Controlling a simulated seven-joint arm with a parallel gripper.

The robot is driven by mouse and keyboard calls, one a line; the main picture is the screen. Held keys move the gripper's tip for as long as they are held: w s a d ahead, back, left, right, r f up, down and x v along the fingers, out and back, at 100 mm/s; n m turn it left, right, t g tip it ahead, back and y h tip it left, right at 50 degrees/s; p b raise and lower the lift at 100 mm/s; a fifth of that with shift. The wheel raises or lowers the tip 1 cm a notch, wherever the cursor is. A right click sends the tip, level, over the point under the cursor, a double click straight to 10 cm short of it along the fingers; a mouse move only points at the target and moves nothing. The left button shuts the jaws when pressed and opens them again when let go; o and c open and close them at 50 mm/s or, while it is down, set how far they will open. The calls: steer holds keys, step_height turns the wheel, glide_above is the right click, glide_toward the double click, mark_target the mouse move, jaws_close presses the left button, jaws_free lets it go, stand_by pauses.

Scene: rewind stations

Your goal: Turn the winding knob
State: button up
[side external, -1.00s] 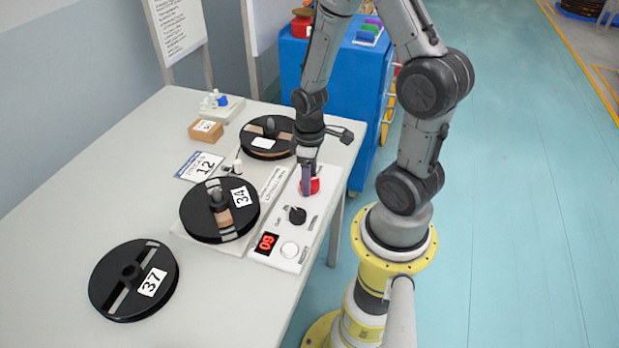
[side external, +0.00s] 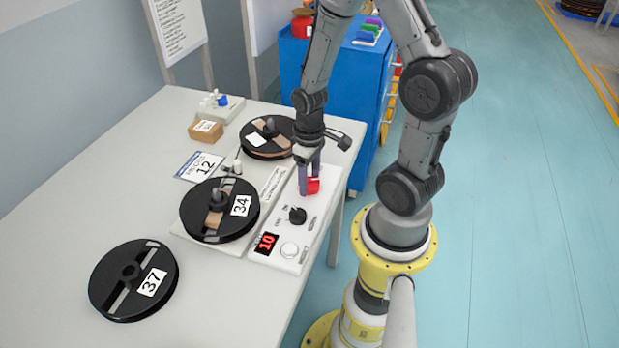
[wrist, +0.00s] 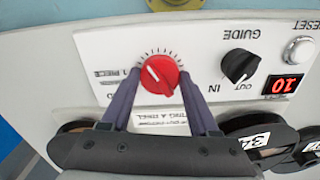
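The red winding knob (wrist: 160,73) with a white pointer line sits on the white control panel (wrist: 100,55); it also shows in the side view (side external: 313,186). A black guide knob (side external: 297,215) and a white reset button (side external: 289,250) share the panel.
Reel 34 (side external: 230,225) sits mounted left of the panel, and another reel (side external: 283,150) stands behind it. Reel 37 (side external: 110,270) lies at the table's front left. A small brown box (side external: 206,131) and a card marked 12 (side external: 190,160) lie further back.

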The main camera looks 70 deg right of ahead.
mark_target(310, 180)
steer(key=o, duration=0.4)
steer(key=shift+o, duration=0.2)
step_height(310, 180, up, 14)
stand_by(0.4)
steer(key=shift+f, duration=0.1)
stand_by(0.5)
steer(key=s+a+r+n+t, duration=0.1)
steer(key=s+a+r+t, duration=0.4)
steer(key=a+r, duration=0.4)
steer(key=shift+s+a+r+n+t, duration=0.3)
steer(key=shift+a+r+n, duration=0.1)
steer(key=shift+a, duration=0.6)
